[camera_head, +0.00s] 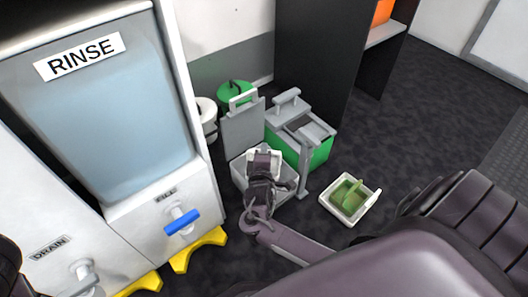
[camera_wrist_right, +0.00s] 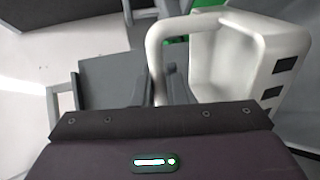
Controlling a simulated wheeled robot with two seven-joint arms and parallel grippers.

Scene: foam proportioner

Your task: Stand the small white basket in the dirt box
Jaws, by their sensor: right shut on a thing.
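My right gripper (camera_head: 262,163) is shut on the small white basket, which shows in the right wrist view (camera_wrist_right: 232,55) with its looped handle and dark square patches. In the head view only pale edges of the basket show around the gripper. The gripper and basket are over the open grey box (camera_head: 280,190), apparently the dirt box, whose grey lid (camera_head: 243,130) stands up at the back. The gripper hides much of the box's inside, and I cannot tell whether the basket touches its floor. My left gripper is not in view.
A green and grey container (camera_head: 316,152) stands just behind and right of the box. A white tray (camera_head: 336,211) with a green piece in it lies on the floor to the right. The RINSE tank (camera_head: 110,100) with a blue-handled valve (camera_head: 182,223) is to the left.

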